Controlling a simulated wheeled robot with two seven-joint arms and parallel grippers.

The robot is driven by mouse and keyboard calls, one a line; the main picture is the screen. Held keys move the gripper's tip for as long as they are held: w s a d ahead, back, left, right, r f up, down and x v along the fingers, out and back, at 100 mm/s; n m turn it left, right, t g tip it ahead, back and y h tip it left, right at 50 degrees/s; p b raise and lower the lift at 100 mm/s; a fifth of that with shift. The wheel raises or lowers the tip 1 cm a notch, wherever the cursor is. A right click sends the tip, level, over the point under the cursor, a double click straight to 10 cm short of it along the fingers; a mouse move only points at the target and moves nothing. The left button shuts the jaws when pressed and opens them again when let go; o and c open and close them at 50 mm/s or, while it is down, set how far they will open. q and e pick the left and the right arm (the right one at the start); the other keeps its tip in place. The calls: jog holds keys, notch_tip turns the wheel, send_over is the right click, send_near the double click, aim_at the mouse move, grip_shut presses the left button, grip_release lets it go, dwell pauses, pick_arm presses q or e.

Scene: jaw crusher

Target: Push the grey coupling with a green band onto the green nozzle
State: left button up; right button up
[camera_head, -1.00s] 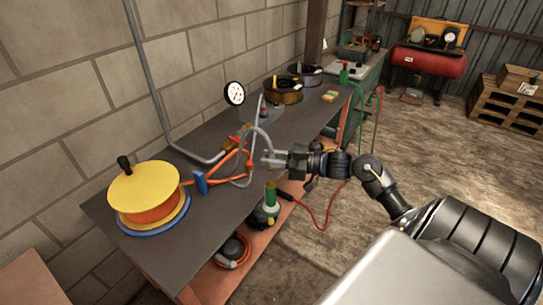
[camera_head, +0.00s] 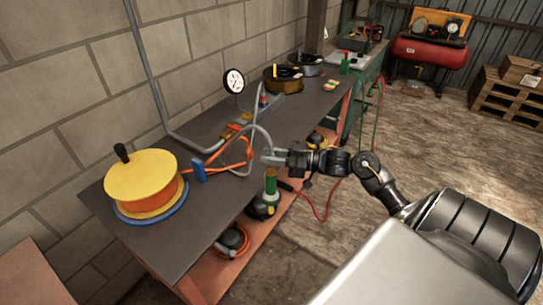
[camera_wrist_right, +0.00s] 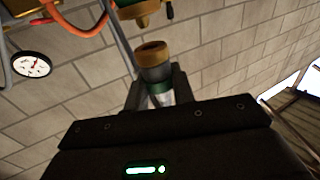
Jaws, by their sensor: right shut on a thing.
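My right gripper (camera_head: 268,157) is over the front edge of the dark bench, with a grey hose looping up beside it. In the right wrist view, the fingers (camera_wrist_right: 156,92) are shut on the grey coupling (camera_wrist_right: 155,72). I cannot make out a green nozzle for certain. My left gripper is not in view.
The dark bench (camera_head: 205,215) bears a yellow-topped orange reel (camera_head: 142,178) at the near left, an orange hose (camera_head: 232,166), and a pressure gauge (camera_head: 234,81). A green-topped bottle (camera_head: 271,184) stands below the gripper. Open floor lies to the right.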

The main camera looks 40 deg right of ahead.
jog(key=shift+p, duration=0.95)
dwell(1.1)
jog(key=shift+f+b, duration=0.85)
jog(key=shift+f, duration=0.5)
dwell(0.4)
jog(key=o, duration=1.1)
jog(key=shift+b+v, duration=1)
jog(key=shift+v, duration=4.4)
